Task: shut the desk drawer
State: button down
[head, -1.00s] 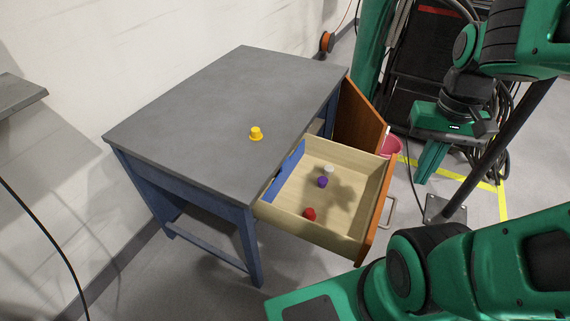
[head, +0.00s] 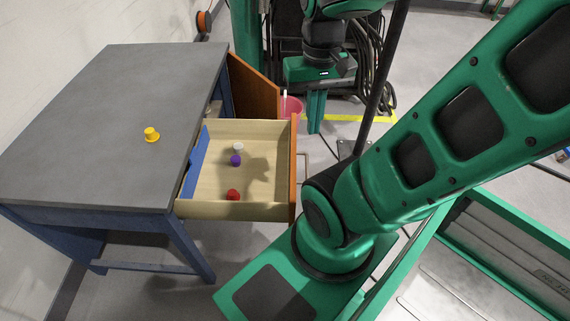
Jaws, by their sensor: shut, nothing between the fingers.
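The desk drawer (head: 265,185) is pulled well out from the right side of the grey-topped desk (head: 110,115). It has pale wooden walls and an orange-brown front (head: 293,170) with a metal handle, partly hidden by my arm. Inside lie a red piece (head: 233,195), a purple piece (head: 236,160) and a white piece (head: 238,147). My gripper (head: 315,128) points down beyond the drawer's far right corner, apart from the drawer front. Its fingers are shut and empty.
A brown door panel (head: 254,86) stands open behind the drawer, with a pink bin (head: 291,106) beside it. A yellow knob-like piece (head: 151,135) sits on the desk top. A dark post (head: 382,85) rises right of my gripper. My arm links fill the lower right.

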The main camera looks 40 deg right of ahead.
aim_at(265, 180)
jog(key=u, duration=1.4)
jog(key=k, duration=1.2)
jog(key=z, duration=1.45)
jog(key=i, duration=1.05)
jog(key=z, duration=0.05)
jog(key=k, duration=0.4)
jog(key=u, duration=0.05)
